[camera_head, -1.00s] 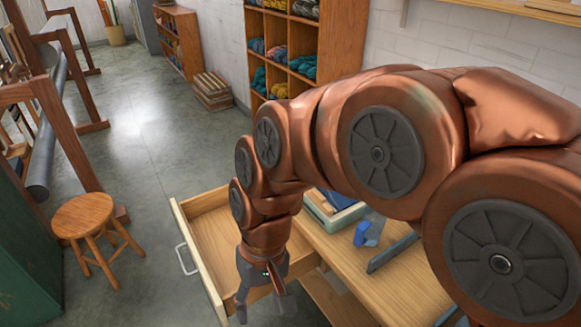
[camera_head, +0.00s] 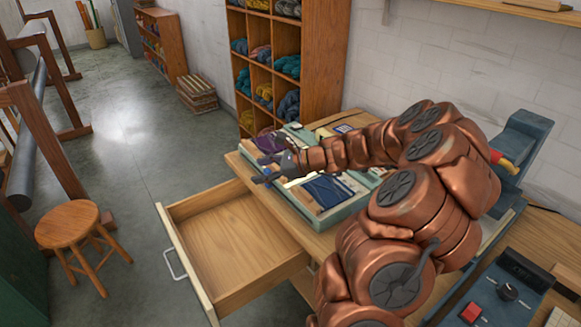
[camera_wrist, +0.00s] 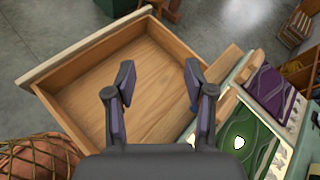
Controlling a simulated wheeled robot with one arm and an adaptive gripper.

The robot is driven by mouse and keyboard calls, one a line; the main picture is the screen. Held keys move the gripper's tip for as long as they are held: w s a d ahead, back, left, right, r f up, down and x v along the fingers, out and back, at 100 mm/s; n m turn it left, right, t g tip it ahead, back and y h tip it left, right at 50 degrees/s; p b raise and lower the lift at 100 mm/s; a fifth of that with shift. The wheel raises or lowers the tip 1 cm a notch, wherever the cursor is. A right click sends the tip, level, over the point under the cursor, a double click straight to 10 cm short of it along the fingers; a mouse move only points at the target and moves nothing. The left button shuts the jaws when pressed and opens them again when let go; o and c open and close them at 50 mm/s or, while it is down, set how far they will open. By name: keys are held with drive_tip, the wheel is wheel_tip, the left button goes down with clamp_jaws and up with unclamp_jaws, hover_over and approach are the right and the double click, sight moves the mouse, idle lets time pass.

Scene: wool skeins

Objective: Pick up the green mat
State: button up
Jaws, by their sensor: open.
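The green mat (camera_wrist: 234,128) lies in a pale green tray (camera_wrist: 290,152) at the lower right of the wrist view, with thin curved lines and a bright white spot on it. It is partly cut off by my gripper's body. I cannot make it out in the head view, where my gripper (camera_head: 264,173) and wrist cover that part of the tray (camera_head: 345,212). My gripper's fingers (camera_wrist: 158,84) are spread and empty. In the wrist view they are over the open drawer, to the left of the mat and apart from it.
The open wooden drawer (camera_head: 232,246) is empty, in front of the tray. A purple piece (camera_wrist: 268,84) lies in the tray beside the mat, and a dark blue one (camera_head: 327,190) also lies there. A stool (camera_head: 68,228) stands on the floor at left.

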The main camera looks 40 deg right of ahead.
drive_tip(key=d+f+m+h, duration=0.1)
drive_tip(key=d+m, duration=0.1)
drive_tip(key=d, duration=0.2)
drive_tip(key=d+f+m+t+h, duration=0.1)
drive_tip(key=d+f+m, duration=0.1)
drive_tip(key=d, duration=0.2)
drive_tip(key=s+d+f+m+t+h, duration=0.1)
drive_tip(key=d+f+m, duration=0.1)
drive_tip(key=d, duration=0.2)
drive_tip(key=shift+s+d, duration=0.1)
drive_tip(key=shift+d, duration=0.25)
drive_tip(key=shift+p+x, duration=0.9)
drive_tip(key=shift+x, duration=2.85)
drive_tip(key=shift+d+f, duration=0.1)
drive_tip(key=shift+d, duration=0.05)
drive_tip(key=shift+c, duration=0.4)
